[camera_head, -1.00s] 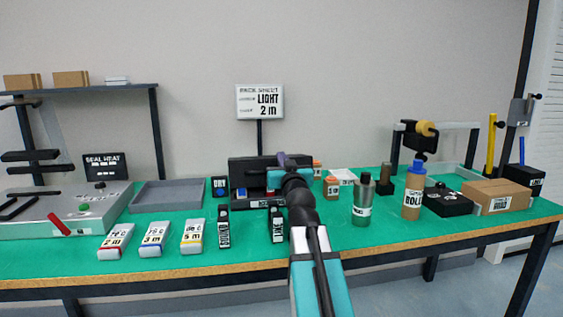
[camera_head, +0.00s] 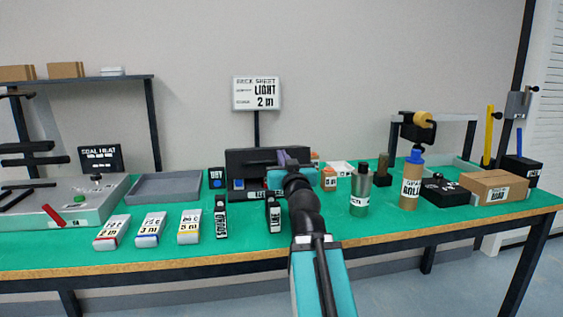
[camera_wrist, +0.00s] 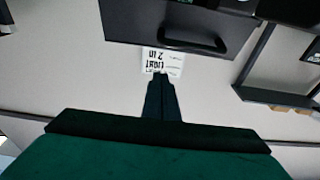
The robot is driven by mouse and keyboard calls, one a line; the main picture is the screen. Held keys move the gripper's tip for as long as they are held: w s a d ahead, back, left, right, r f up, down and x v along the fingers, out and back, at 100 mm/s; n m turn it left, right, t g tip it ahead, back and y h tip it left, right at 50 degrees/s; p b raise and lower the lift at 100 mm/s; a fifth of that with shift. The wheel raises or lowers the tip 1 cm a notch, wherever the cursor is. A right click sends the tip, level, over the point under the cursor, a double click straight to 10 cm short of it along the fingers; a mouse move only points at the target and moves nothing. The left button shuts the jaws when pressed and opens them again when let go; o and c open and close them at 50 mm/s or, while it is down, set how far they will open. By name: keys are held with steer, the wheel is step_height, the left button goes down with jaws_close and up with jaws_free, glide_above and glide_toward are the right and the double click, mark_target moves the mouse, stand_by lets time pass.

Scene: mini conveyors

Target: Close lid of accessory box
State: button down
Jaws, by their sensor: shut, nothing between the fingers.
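The black accessory box (camera_head: 238,183) stands at the middle back of the green table, below the pack sheet sign. Its dark lid (camera_head: 236,159) appears raised, with small coloured items visible in front of it. My gripper (camera_head: 283,158) is in front of the right part of the box and hides some of it. In the wrist view, which is upside down, my gripper (camera_wrist: 163,73) is shut and empty. A dark panel with a handle, apparently the lid (camera_wrist: 150,20), shows beyond the fingertips. I cannot tell whether the fingers touch it.
Bottles (camera_head: 411,185) and a cardboard box (camera_head: 494,188) stand to the right. A grey tray (camera_head: 165,188) and several labelled packets (camera_head: 150,230) are on the left. The sign (camera_head: 257,94) rises behind the box.

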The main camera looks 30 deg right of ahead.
steer(key=shift+s+a+f+b, duration=0.1)
steer(key=shift+s+f+b, duration=0.15)
steer(key=shift+b, duration=0.35)
steer(key=b+v, duration=0.3)
steer(key=b, duration=0.3)
steer(key=shift+s+f+b, duration=0.15)
steer(key=shift+f+b, duration=0.1)
steer(key=shift+b, duration=0.05)
steer(key=shift+s, duration=0.1)
